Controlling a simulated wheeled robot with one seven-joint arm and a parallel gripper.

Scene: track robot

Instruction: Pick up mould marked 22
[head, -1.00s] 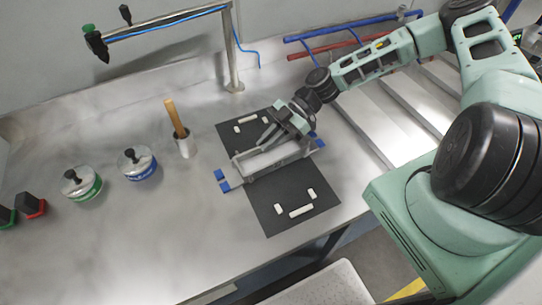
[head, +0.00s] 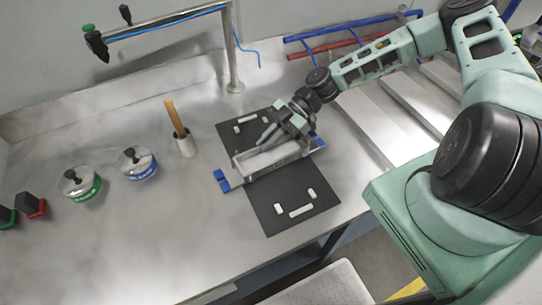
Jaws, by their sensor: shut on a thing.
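The mould (head: 243,179) is a long grey, trough-like tray with blue tabs at both ends. It lies across the dark mat (head: 264,207) on the metal table, with a pale inside. Any number on it cannot be read from here. My gripper (head: 270,137) is at the mould's far long side, right of its middle, and is shut on it. The fingertips are partly hidden against the mould. I cannot tell whether the mould touches the mat.
White blocks (head: 301,211) lie on the mat before and behind the mould. A white cup with a wooden handle (head: 184,146), a blue-banded pot (head: 138,164) and a green-banded pot (head: 80,184) stand left. A metal post (head: 234,60) rises behind.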

